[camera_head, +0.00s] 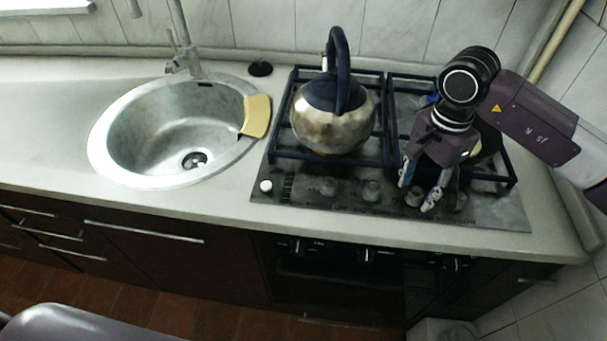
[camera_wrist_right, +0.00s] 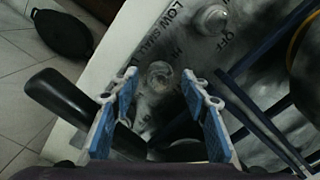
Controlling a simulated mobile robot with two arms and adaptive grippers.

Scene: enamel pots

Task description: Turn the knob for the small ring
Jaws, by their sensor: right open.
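The hob (camera_head: 300,205) has a row of round knobs along its front edge. My right gripper (camera_head: 417,194) points down over the right part of this row, its fingers apart. In the right wrist view, a round knob (camera_wrist_right: 160,76) shows between the two open fingertips, with a gap on each side. Lettering beside it seems to read "LOW", "SMALL" and "OFF". Another knob (camera_wrist_right: 212,18) shows farther up in that view. I cannot tell how far the fingertips are above the panel. My left gripper is not in view.
A steel kettle (camera_head: 333,125) with a dark handle stands on the left grate. A black handle (camera_wrist_right: 70,100) sticks out beside the gripper in the wrist view. A sink (camera_head: 140,130) with a yellowish board (camera_head: 257,116) on its rim is at left.

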